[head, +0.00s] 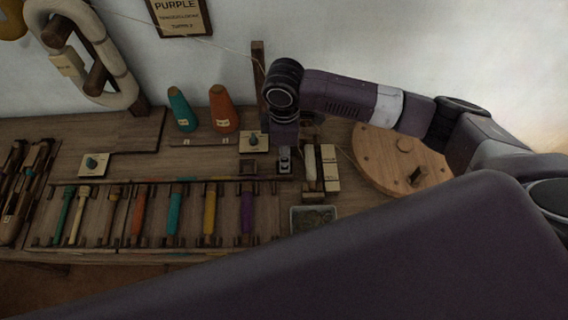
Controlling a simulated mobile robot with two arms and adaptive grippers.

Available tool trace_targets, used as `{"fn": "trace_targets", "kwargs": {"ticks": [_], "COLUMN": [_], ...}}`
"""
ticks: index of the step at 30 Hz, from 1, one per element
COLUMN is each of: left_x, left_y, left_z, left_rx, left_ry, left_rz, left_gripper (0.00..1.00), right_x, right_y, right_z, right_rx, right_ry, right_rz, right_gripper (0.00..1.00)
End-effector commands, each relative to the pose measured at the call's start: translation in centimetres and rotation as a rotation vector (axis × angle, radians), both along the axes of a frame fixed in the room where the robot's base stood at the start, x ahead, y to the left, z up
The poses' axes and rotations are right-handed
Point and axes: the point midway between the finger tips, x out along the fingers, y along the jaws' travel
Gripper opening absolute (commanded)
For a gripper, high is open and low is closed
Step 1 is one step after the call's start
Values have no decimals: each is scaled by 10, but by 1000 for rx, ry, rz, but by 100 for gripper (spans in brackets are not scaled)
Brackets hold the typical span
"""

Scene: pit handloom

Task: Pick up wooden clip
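I cannot make out the wooden clip for certain. A narrow upright wooden piece (310,168) lies just right of my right gripper, beside a pale labelled block (329,168). My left gripper is not in view.
The wooden bench (205,158) carries a rack of coloured-handled tools (174,212), orange (224,108) and teal (181,110) cones, a small tray (313,219) and a round wooden board (400,158). A thin post (258,65) stands behind. My purple arm link covers the lower right.

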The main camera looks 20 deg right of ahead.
Motion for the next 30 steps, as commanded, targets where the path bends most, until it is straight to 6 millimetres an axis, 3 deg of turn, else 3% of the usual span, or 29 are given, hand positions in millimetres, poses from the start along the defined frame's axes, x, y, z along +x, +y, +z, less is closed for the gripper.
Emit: {"fn": "trace_targets", "kwargs": {"ticks": [5,13,22,30], "left_x": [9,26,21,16], "left_y": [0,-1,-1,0], "left_z": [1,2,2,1], "left_rx": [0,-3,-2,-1], "left_ry": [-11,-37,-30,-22], "left_rz": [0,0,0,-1], "left_gripper": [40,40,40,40], "right_x": [0,0,0,0], "right_y": [0,0,0,0], "right_z": [-20,-22,-22,-21], "right_rx": [0,0,1,0], "right_ry": [0,-1,-1,-2], "right_rz": [0,1,0,0], "right_gripper": [36,35,2,2]}}
